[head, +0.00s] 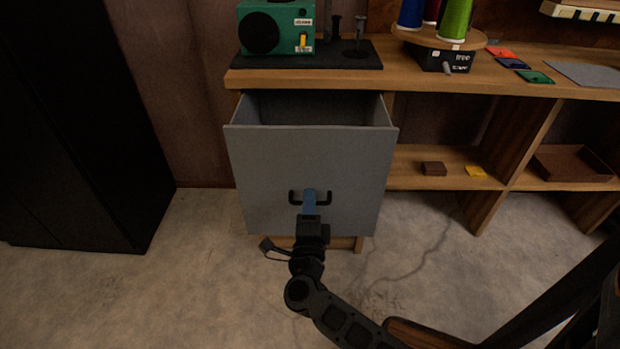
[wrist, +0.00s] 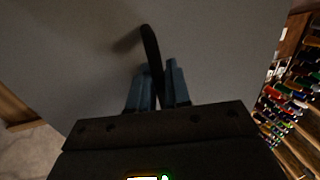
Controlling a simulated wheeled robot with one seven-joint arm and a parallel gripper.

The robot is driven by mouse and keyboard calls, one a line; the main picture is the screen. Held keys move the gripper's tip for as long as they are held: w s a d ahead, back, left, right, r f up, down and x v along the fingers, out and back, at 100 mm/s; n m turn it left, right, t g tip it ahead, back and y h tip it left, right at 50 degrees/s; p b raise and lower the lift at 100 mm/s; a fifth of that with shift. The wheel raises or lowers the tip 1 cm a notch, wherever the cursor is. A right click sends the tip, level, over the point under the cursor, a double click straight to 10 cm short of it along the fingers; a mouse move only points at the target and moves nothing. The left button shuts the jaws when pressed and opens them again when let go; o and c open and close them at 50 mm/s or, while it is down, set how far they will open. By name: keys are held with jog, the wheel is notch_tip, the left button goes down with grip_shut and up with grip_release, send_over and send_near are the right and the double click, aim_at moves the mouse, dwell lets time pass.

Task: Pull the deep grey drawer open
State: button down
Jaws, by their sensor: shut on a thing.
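The deep grey drawer (head: 306,160) is pulled out from under the left end of the wooden bench, and its open top shows a dark interior. Its black bar handle (head: 326,197) is on the lower middle of the front. My gripper (head: 309,200) is at the handle with its blue fingers shut on it. In the wrist view, the dark handle (wrist: 151,52) passes between the two blue fingers of my gripper (wrist: 158,82), in front of the grey drawer front (wrist: 215,50). The floor of the drawer is hidden in the head view.
A dark cabinet (head: 70,120) stands at the left. A green box (head: 276,28) and a round stand with thread spools (head: 455,20) are on the bench top (head: 420,78). Open shelves (head: 440,168) are to the right of the drawer. The concrete floor (head: 200,270) in front is clear.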

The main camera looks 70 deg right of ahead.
jog(key=shift+v, duration=0.95)
jog(key=shift+r, duration=0.1)
jog(key=c, duration=1.3)
grip_release()
jog(key=shift+a, duration=0.1)
jog(key=v, duration=0.7)
jog(key=shift+s+a+p, duration=0.25)
jog(key=shift+p, duration=0.15)
